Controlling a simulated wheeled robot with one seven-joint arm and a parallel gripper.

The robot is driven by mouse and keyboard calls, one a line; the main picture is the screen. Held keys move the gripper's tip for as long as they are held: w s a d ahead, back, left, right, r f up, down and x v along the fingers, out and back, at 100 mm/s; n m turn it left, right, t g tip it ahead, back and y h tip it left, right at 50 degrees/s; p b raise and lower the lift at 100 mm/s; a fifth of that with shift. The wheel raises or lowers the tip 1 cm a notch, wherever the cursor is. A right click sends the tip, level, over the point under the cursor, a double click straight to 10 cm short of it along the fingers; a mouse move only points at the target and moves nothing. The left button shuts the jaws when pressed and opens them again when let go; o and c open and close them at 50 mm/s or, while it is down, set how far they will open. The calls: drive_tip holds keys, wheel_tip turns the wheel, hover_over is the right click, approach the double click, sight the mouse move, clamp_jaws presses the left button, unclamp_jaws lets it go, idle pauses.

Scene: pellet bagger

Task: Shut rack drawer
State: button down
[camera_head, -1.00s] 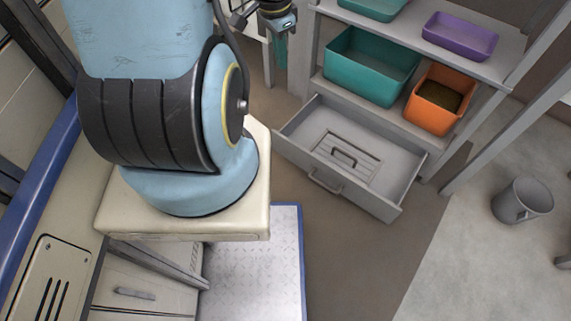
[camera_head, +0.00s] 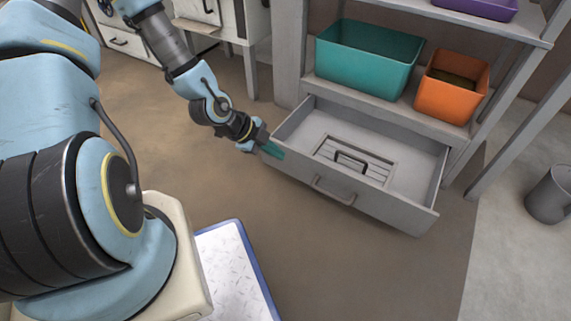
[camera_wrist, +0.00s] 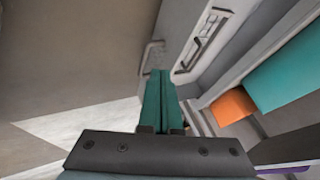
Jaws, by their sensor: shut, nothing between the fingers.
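The rack drawer (camera_head: 345,200) is grey and stands pulled open from the bottom of the rack (camera_head: 380,95). Its front has a bar handle (camera_head: 333,192). Inside it lies a slatted panel with a dark handle (camera_head: 352,160). My gripper (camera_head: 277,152) is shut and empty, its teal fingers at the left end of the drawer front. I cannot tell whether they touch it. In the wrist view the shut fingers (camera_wrist: 158,100) point toward the drawer (camera_wrist: 205,40), which shows partly behind them.
A teal bin (camera_head: 367,62) and an orange bin (camera_head: 452,88) stand on the shelf above the drawer, with a purple tray (camera_head: 480,8) higher up. A grey bucket (camera_head: 549,197) stands on the floor at right. The floor before the drawer is clear.

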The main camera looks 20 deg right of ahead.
drive_tip(key=b, duration=0.4)
approach(312, 163)
wheel_tip(312, 163, down, 5)
drive_tip(key=s, duration=0.3)
drive_tip(key=shift+w+d+r+b, duration=0.25)
drive_tip(key=shift+w+d+b, duration=0.1)
drive_tip(key=shift+w+d, duration=0.3)
drive_tip(key=shift+w+d+r+b, duration=0.25)
drive_tip(key=shift+w+d, duration=0.25)
drive_tip(key=shift+d, duration=0.25)
drive_tip(key=shift+w+d, duration=0.1)
